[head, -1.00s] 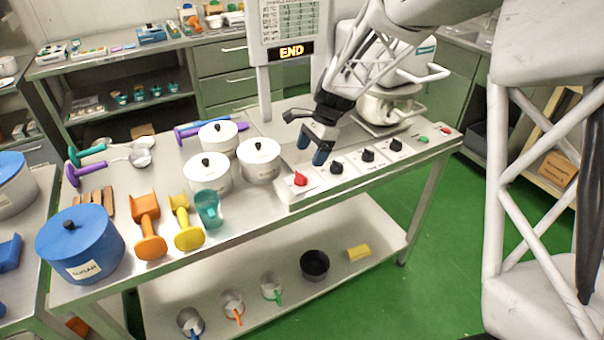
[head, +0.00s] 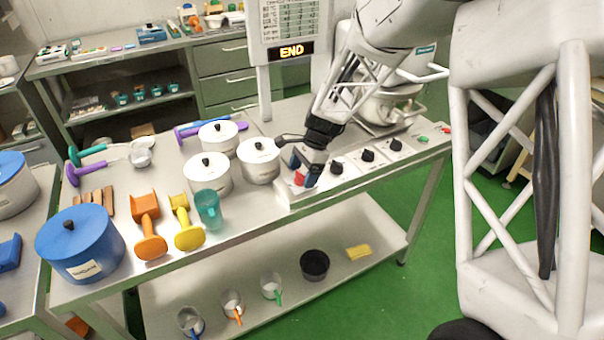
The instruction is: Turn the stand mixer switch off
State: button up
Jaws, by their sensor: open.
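The stand mixer (head: 388,105) is a white machine with a metal bowl at the back right of the steel table, partly hidden behind my arm. A control panel (head: 335,186) runs along the table's front edge. It carries a red knob (head: 299,178) at its left end, several black knobs (head: 367,155), and small green and red buttons (head: 445,129) at its right end. My gripper (head: 304,172) is open, pointing down at the red knob, with its dark blue fingertips beside it. I cannot tell whether they touch the knob. No knob's setting is readable.
White lidded pots (head: 259,160) stand close left of my gripper. A teal cup (head: 208,208), a yellow scoop (head: 187,224), an orange scoop (head: 148,228) and a blue pot (head: 80,243) are further left. A sign on a post (head: 291,49) reads END.

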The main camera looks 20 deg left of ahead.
jog(key=shift+s+f, duration=0.1)
jog(key=shift+f, duration=0.15)
jog(key=shift+c, duration=0.2)
jog(key=c, duration=0.9)
